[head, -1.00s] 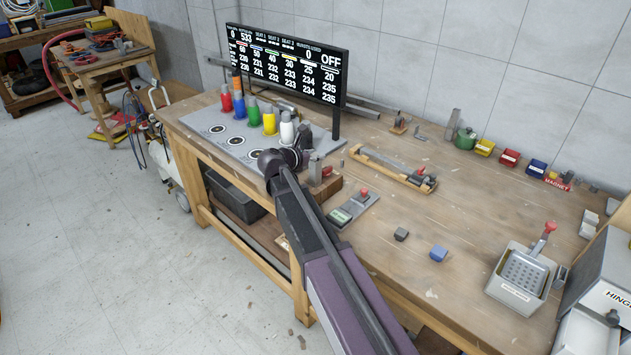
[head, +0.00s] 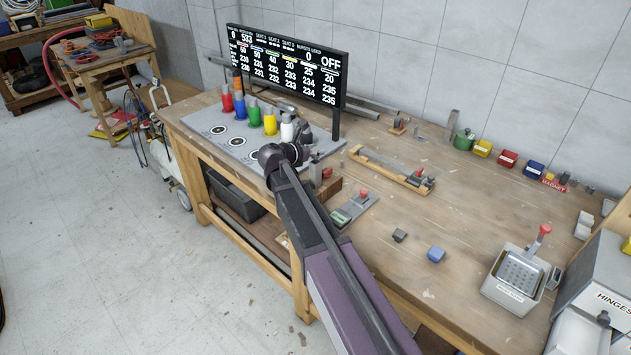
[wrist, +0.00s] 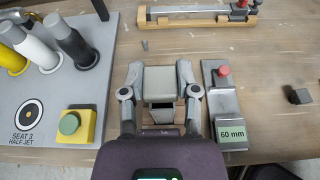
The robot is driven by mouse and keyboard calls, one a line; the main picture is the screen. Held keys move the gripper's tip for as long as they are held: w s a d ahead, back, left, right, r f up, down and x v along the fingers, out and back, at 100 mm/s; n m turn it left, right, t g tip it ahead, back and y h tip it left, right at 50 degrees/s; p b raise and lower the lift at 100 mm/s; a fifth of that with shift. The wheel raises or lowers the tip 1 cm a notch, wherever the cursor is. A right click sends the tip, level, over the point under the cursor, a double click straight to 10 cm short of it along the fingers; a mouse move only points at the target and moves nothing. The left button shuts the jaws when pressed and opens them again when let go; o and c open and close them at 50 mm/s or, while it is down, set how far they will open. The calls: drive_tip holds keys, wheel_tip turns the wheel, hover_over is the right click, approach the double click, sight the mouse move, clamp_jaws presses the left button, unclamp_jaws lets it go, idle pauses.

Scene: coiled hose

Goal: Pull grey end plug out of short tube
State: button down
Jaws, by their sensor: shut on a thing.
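My gripper (wrist: 160,85) is closed around a pale grey block (wrist: 160,82), which I take to be the grey end plug, in the middle of the wrist view. One finger is on each side of it. Just below the block in the picture is a dark square opening (wrist: 161,116) with a grey edge, likely the short tube; I cannot tell whether the plug is still inside it. In the head view my gripper (head: 291,154) is beside the grey seat board, and my own arm hides most of what it holds.
Right of my gripper stands a grey fixture (wrist: 223,105) with a red knob and a "60 mm" label. Left are a yellow block with a green top (wrist: 71,125) and coloured bottles on the seat board (wrist: 38,95). A wooden rail jig (wrist: 195,18) lies behind.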

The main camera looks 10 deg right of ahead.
drive_tip(key=shift+r, duration=0.3)
drive_tip(key=shift+r+p, duration=0.7)
drive_tip(key=shift+p, duration=0.2)
drive_tip(key=shift+s, duration=0.1)
